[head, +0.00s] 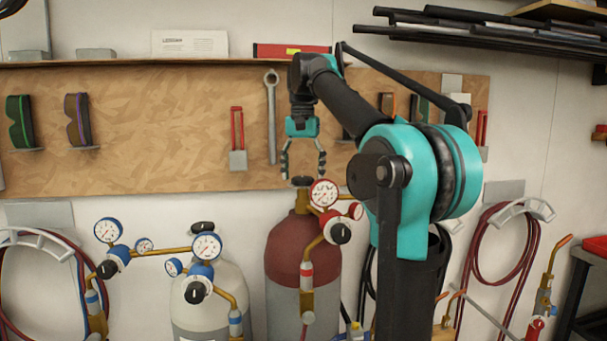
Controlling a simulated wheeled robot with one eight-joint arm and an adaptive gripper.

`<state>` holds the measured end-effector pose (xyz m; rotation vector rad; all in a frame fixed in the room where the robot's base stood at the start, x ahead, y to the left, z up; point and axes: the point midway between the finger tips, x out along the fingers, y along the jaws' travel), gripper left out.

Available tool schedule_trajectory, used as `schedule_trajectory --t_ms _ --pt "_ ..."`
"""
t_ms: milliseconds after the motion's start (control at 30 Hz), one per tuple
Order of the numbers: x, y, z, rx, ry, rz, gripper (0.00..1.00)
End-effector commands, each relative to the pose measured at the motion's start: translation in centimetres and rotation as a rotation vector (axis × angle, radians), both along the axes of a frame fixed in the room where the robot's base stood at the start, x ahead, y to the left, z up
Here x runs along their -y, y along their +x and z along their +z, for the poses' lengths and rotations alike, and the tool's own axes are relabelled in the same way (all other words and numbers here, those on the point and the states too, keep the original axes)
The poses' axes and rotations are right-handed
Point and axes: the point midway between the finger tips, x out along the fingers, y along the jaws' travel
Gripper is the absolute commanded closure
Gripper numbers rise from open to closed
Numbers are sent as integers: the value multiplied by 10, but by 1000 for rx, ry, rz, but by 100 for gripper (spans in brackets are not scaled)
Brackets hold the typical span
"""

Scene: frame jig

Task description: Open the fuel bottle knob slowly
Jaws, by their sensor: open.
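The fuel bottle (285,255), a maroon-topped cylinder with a grey lower body, stands upright in the middle of the head view. Its dark round knob (302,181) sits on top, beside a red-rimmed gauge (324,193). My gripper (303,171) points down right above the knob, fingers open, one on each side of it in the picture. The fingertips are close to knob height; I cannot tell whether they touch it. A second dark regulator knob (340,233) is on the red regulator, lower right.
A white-grey bottle (212,285) with blue-rimmed gauges (206,246) stands to the left. Behind is a wooden tool board (180,150) with a hanging wrench (271,115). Coiled hoses (468,265) hang at the right. The space left of my gripper looks clear.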

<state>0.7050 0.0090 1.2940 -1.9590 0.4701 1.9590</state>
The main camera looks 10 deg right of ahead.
Motion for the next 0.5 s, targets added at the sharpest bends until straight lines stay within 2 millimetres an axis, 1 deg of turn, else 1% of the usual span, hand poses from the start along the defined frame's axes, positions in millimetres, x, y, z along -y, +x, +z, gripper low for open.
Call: schedule_trajectory --t_ms 33,67,433,500 --pt "0 0 0 0 0 0 27" --pt "0 0 0 0 0 0 29" --pt "0 0 0 0 0 0 75" --pt "0 0 0 0 0 1 76"
